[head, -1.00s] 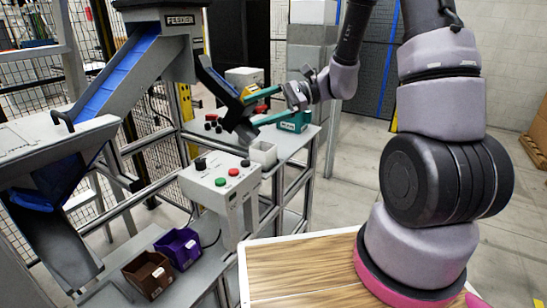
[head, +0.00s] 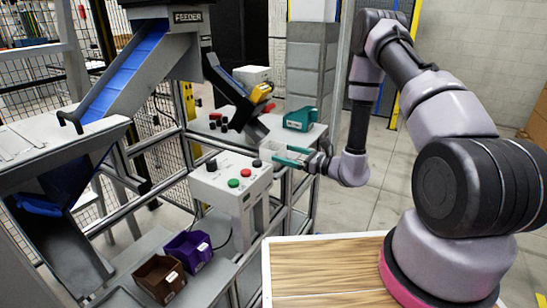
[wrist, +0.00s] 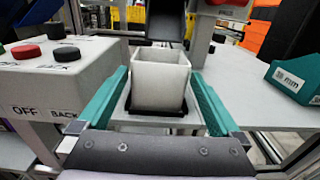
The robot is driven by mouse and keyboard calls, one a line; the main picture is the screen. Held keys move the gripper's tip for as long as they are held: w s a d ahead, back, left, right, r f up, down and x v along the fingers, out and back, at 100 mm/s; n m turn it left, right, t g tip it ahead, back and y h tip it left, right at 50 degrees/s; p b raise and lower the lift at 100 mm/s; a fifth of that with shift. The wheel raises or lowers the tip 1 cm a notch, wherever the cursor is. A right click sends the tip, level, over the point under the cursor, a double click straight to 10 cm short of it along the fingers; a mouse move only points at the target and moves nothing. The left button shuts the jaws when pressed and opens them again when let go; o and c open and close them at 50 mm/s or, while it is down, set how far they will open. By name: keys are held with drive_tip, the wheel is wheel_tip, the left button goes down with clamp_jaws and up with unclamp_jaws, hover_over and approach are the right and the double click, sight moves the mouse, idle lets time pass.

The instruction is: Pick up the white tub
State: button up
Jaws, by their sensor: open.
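The white tub (wrist: 160,82) is an open-topped square container. In the wrist view it stands upright on a dark base on the grey bench. My gripper (wrist: 160,76) is open, with one teal finger on each side of the tub. Narrow gaps seem to show between the fingers and its walls. In the head view the tub (head: 277,151) is partly hidden by the fingers of my gripper (head: 277,156), behind the control box.
A control box (head: 231,182) with red, green and black buttons stands close at the left. A teal bin (wrist: 292,82) sits to the right. The dark feeder chute (wrist: 166,20) ends just behind the tub. Purple (head: 188,252) and brown (head: 158,278) bins are at the front.

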sight(265, 144)
drive_tip(key=x, duration=0.8)
drive_tip(key=shift+w+a, duration=0.1)
drive_tip(key=shift+a, duration=0.05)
drive_tip(key=c, duration=1.2)
drive_tip(key=shift+o, duration=0.2)
drive_tip(key=shift+r, duration=0.15)
drive_tip(key=shift+r, duration=0.65)
drive_tip(key=v, duration=1.8)
drive_tip(key=shift+r, duration=2.45)
